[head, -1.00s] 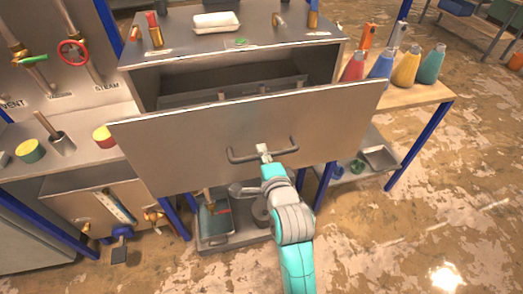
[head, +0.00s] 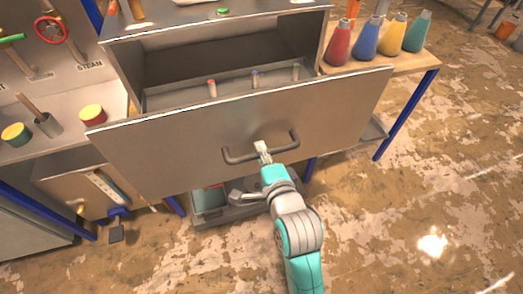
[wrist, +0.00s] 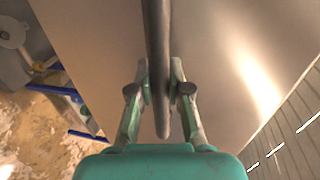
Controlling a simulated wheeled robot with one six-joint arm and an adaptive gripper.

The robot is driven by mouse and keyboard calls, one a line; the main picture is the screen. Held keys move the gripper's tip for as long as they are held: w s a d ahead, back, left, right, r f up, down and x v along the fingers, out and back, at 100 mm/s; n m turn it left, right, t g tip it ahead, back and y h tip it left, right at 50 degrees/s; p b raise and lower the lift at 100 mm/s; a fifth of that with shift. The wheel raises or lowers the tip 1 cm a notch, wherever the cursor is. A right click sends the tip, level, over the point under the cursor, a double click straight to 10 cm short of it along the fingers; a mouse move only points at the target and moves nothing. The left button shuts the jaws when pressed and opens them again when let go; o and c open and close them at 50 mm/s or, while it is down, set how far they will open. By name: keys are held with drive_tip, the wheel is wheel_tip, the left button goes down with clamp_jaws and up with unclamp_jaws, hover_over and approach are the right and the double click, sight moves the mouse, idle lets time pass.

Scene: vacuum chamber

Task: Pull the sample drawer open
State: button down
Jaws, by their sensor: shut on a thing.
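The sample drawer (head: 185,142) has a broad metal front and stands pulled out of its cabinet in the head view. Its inside shows behind the front, with several small capped vials (head: 254,80) standing in it. A dark bar handle (head: 237,156) is fixed across the front. My gripper (head: 263,151) is at the middle of the handle. In the wrist view the handle (wrist: 157,60) runs between the two fingers of my gripper (wrist: 161,92), which are shut on it. The drawer front (wrist: 225,60) fills much of that view.
A bench with red, blue, yellow and teal bottles (head: 366,40) stands at the right. A counter with a red-and-yellow tin (head: 93,114) is at the left. Shelf items sit below the drawer. The floor (head: 400,220) at the front right is clear.

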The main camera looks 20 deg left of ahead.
drive_tip(key=c, duration=1.1)
unclamp_jaws()
drive_tip(key=v, duration=1.2)
drive_tip(key=shift+f, duration=0.15)
drive_tip(key=s+d+f+n+t+h, duration=0.1)
drive_tip(key=s+d+f+n+h, duration=0.15)
drive_tip(key=s+d+f, duration=0.4)
drive_tip(key=s+d+f+n+t+h, duration=0.1)
drive_tip(key=d+f+h, duration=0.2)
drive_tip(key=d, duration=0.7)
drive_tip(key=s+d+n+h, duration=0.2)
drive_tip(key=s+d, duration=0.3)
drive_tip(key=s, duration=0.3)
drive_tip(key=s+d+f+n+t+h, duration=0.1)
drive_tip(key=s+d+n, duration=0.3)
drive_tip(key=s, duration=0.5)
drive_tip(key=shift+s+d+h, duration=0.3)
drive_tip(key=shift+d+h, duration=0.55)
